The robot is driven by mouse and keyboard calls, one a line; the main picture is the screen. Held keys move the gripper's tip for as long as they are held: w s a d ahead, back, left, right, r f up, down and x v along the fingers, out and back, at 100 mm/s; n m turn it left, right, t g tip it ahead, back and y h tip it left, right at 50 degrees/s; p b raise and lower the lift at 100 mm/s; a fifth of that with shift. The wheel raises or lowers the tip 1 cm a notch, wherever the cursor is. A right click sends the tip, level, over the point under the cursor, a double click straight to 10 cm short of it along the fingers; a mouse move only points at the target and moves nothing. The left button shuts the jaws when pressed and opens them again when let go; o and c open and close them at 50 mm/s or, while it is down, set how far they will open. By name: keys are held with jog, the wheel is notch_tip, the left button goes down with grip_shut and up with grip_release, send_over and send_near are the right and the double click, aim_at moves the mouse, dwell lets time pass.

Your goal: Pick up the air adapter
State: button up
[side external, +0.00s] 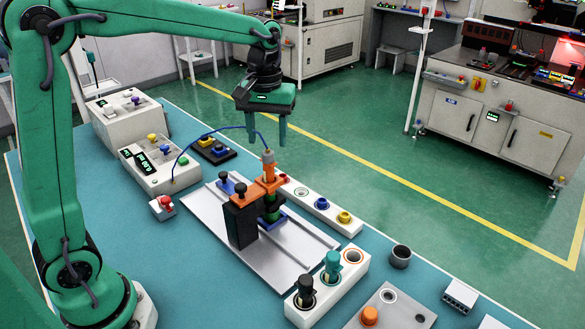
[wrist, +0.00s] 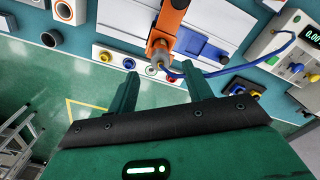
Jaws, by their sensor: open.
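My gripper (side external: 267,138) is open and empty, with its two green fingers pointing down above the middle fixture. It also shows in the wrist view (wrist: 161,76). An orange fitting with a metal tip and a thin blue hose (side external: 268,168) stands upright below the fingers, apart from them; this looks like the air adapter, but I cannot be sure. In the wrist view the orange fitting (wrist: 165,30) and its metal tip lie just beyond the gap between the fingertips. An orange clamp arm (side external: 262,187) on a black block (side external: 241,222) reaches around its lower part.
A metal plate (side external: 290,262) carries the fixture. A white holder (side external: 335,295) has black and teal pieces at front. A white strip with coloured rings (side external: 328,212) lies behind. The blue hose (side external: 210,134) arcs left to a control box (side external: 158,166). Teal tabletop is free at front left.

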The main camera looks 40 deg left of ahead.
aim_at(268, 152)
jog(key=shift+f, duration=2.05)
jog(key=c, duration=1.1)
